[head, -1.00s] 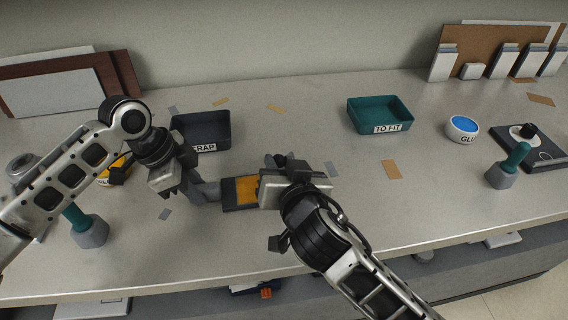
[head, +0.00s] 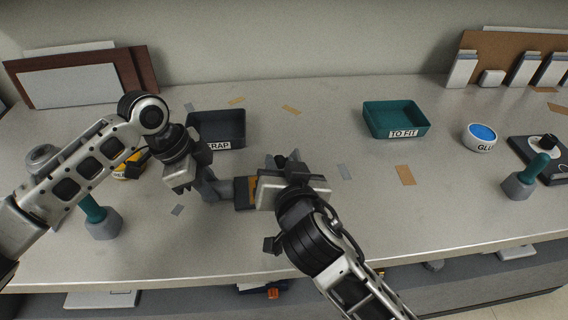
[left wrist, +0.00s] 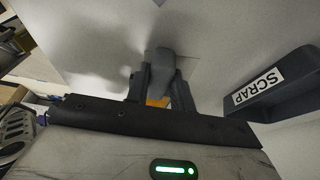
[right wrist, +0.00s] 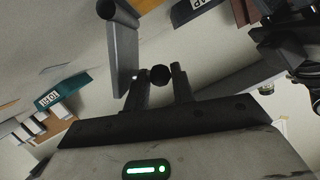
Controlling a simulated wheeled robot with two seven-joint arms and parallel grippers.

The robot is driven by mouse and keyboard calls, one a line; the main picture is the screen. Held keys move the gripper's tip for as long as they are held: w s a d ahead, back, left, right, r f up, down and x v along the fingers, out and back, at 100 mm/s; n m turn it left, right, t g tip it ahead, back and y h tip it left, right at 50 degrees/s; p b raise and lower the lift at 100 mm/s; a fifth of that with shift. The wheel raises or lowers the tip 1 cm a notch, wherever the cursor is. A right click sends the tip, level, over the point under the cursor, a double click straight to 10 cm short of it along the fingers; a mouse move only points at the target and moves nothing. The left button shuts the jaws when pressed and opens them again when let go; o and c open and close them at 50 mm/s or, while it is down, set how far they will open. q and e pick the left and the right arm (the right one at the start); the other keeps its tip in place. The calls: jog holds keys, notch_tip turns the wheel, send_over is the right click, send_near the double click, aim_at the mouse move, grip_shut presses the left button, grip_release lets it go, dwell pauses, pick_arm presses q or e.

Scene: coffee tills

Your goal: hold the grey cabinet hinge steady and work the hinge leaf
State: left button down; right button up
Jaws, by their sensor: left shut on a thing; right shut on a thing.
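The grey cabinet hinge (head: 224,190) lies low over the bench between my grippers, largely hidden by them. My left gripper (head: 203,184) is shut on a grey part of it, which also shows between the fingers in the left wrist view (left wrist: 161,62). A dark block with an orange face (head: 245,193) lies between the two grippers. My right gripper (right wrist: 158,84) is shut on a dark round-ended piece (right wrist: 160,75). A grey plate with a round barrel edge, seemingly the hinge leaf (right wrist: 122,50), stands beside its fingers. How the parts join is hidden.
A dark SCRAP tray (head: 232,126) stands just behind my left gripper. A teal TO FIT tray (head: 397,118) and a GLUE pot (head: 480,137) are farther right. Teal-handled tools stand left (head: 97,216) and right (head: 529,176). The bench front right is clear.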

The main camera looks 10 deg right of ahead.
jog(key=shift+a+f, duration=0.1)
jog(key=shift+a, duration=0.85)
jog(key=o, duration=0.8)
jog(key=shift+o, duration=0.2)
